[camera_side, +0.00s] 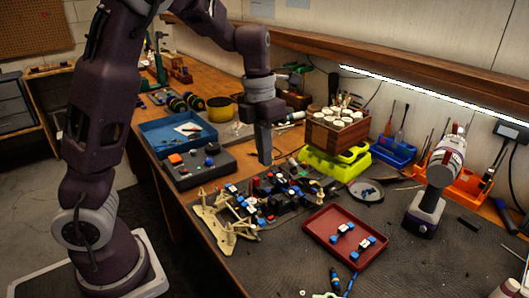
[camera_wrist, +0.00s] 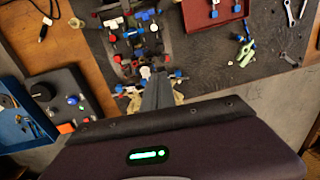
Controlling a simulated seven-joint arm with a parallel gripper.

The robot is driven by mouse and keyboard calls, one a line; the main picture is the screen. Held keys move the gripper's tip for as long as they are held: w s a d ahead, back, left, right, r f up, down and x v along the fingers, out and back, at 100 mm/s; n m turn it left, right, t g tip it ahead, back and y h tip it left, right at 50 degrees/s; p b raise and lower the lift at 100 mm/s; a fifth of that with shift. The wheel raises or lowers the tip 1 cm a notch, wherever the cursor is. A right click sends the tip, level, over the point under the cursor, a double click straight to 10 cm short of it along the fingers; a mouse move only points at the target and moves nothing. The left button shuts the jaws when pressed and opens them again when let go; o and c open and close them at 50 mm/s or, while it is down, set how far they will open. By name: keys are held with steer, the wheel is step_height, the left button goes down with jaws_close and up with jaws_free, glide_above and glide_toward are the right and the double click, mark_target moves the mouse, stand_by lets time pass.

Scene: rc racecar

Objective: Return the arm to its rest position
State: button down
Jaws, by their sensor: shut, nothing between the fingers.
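My arm rises at the left in the side view and reaches over the bench. My gripper (camera_side: 264,160) points down, shut and empty, above the bench just behind the racecar chassis. In the wrist view the shut fingers (camera_wrist: 156,92) show in front of the chassis. The racecar chassis (camera_side: 268,200), a dark frame with red, blue and white parts, sits on a pale stand (camera_side: 222,230). It also shows in the wrist view (camera_wrist: 128,40). I cannot tell the exact height of the fingertips over the bench.
A red tray (camera_side: 318,246) with small blue-and-white parts lies right of the chassis. A dark control box (camera_side: 188,170) and a blue tray (camera_side: 170,134) lie left. A wooden box (camera_side: 328,134) of white-topped containers and a drill (camera_side: 436,185) stand at right.

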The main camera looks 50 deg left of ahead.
steer(key=s+d+r+m+t, duration=0.2)
steer(key=s+d+r+m, duration=0.15)
steer(key=s+m, duration=0.7)
steer(key=s+d+r+m+t, duration=0.1)
steer(key=s+d+r+m, duration=0.3)
steer(key=m, duration=1.1)
steer(key=m+g+h, duration=0.1)
steer(key=m+g, duration=0.2)
steer(key=m, duration=2.6)
glide_above(271, 217)
steer(key=a, duration=0.3)
step_height(271, 217, down, 8)
steer(key=f, duration=0.4)
steer(key=d+f, duration=0.1)
steer(key=f, duration=0.3)
steer(key=d+f, duration=0.1)
steer(key=f, duration=0.4)
steer(key=shift+d, duration=0.1)
